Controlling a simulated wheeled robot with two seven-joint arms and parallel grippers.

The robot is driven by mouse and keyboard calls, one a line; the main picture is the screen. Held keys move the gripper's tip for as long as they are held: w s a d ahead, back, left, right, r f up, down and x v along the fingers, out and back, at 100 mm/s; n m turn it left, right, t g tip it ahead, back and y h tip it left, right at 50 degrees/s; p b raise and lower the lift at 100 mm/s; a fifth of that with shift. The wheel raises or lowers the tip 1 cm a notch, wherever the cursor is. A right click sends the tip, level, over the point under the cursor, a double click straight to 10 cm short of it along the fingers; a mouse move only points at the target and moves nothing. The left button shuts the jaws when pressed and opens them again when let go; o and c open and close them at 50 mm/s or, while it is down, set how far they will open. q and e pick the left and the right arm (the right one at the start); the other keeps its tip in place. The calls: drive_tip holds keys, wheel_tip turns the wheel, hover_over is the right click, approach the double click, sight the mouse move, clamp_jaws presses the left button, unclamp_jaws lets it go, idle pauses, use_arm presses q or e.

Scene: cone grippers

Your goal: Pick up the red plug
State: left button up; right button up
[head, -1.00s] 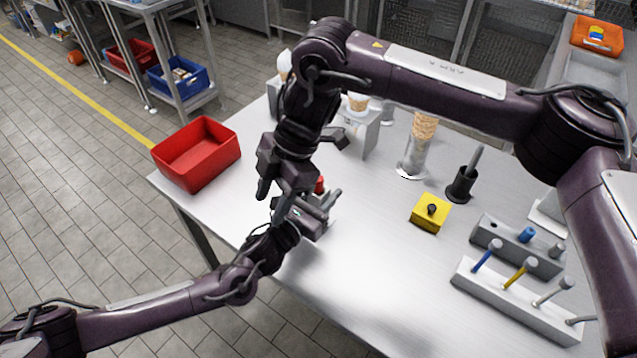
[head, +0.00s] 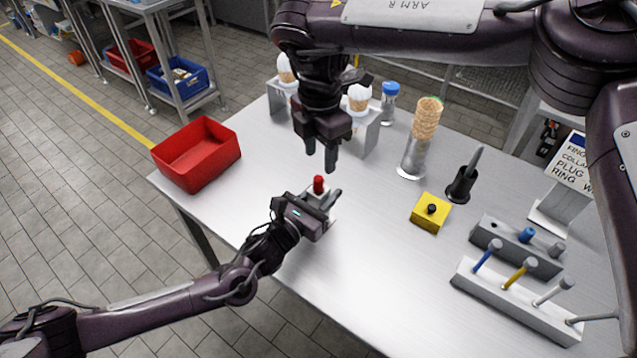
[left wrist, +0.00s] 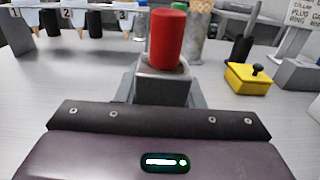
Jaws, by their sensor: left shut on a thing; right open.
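The red plug (head: 318,184) stands upright at the top of a small grey block (head: 318,200) on the table. It also shows large in the left wrist view (left wrist: 167,40), on top of the grey block (left wrist: 163,86). My left gripper (head: 328,200) is shut on the grey block, low beside the plug; its fingers are partly hidden. My right gripper (head: 322,158) is open and empty, pointing down just above the plug, with a small gap between its fingertips and the plug.
A red bin (head: 197,155) stands at the left table edge. A cone rack (head: 367,130) and a cone stack (head: 415,140) stand behind. A yellow block with a black knob (head: 430,213) and peg racks (head: 515,300) are to the right. The front middle table is clear.

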sight(318, 178)
drive_tip(key=shift+s+a+f, duration=0.1)
drive_tip(key=shift+f, duration=1.35)
drive_tip(key=shift+a+f, duration=0.1)
drive_tip(key=shift+f, duration=1.35)
clamp_jaws()
